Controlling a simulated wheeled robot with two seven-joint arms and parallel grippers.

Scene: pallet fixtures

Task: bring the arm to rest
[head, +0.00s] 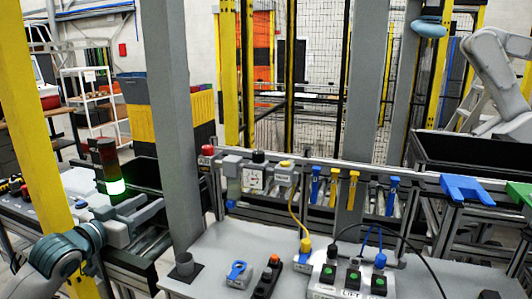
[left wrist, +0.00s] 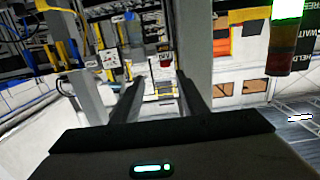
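My left arm comes in at the lower left of the head view, in front of the yellow post. My left gripper (head: 143,212) is to the right of that post, near the stack light (head: 113,178) with its lit green section. In the left wrist view the two dark fingers of my left gripper (left wrist: 160,80) stand apart with nothing between them. That view is upside down, with the stack light (left wrist: 285,35) at upper right. I see no object held. My right gripper is not in view.
A grey upright (head: 172,120) stands right of my left gripper. The grey panel table (head: 210,262) carries a blue-topped box (head: 239,274) and a lift control box (head: 350,279). A rail behind holds a gauge (head: 253,178) and blue and yellow clips. A black bin (head: 470,155) is at right.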

